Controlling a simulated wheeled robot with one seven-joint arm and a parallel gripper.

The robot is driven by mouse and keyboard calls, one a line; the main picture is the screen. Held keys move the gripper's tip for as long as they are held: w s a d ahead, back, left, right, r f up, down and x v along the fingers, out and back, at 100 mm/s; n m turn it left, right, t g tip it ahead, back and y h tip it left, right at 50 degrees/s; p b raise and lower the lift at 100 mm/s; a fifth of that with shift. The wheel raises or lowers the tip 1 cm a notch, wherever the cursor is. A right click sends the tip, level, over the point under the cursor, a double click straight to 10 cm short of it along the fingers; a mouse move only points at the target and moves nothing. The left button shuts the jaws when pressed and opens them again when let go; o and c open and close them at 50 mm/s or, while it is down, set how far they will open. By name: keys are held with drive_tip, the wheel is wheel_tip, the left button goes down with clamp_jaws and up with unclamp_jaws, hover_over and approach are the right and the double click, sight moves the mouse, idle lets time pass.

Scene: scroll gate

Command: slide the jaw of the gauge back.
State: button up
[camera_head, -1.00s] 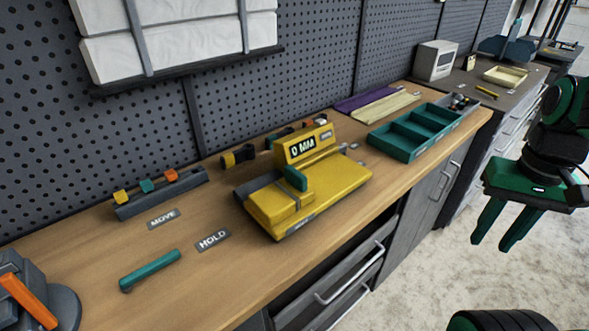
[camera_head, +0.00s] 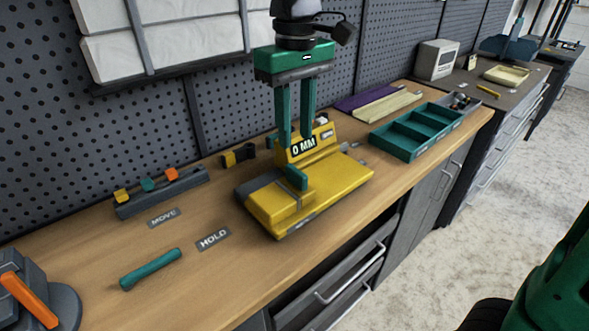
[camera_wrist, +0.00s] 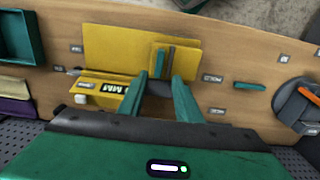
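The yellow gauge (camera_head: 345,180) lies on the wooden bench, its display reading "0 MM". Its jaw (camera_head: 270,203) is a yellow block at the left part of the body, with a teal tab (camera_head: 297,178) standing at its right side. The jaw also shows in the wrist view (camera_wrist: 178,57). My gripper (camera_head: 295,142) points down above the gauge, fingertips just above and behind the tab. In the wrist view my gripper (camera_wrist: 160,79) has its two teal fingers apart, with nothing held between them. Whether the fingers touch the gauge cannot be told.
A MOVE label (camera_head: 164,218) and a HOLD label (camera_head: 213,239) lie left of the gauge. A teal handle (camera_head: 150,269) lies near the front. A rack with coloured blocks (camera_head: 162,193) stands behind. A teal divided tray (camera_head: 415,130) is to the right. The pegboard wall rises behind.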

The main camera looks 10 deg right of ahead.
sight(296, 170)
wheel_tip(296, 170, down, 10)
drive_tip(key=shift+d+f, duration=0.1)
idle(0.4)
clamp_jaws()
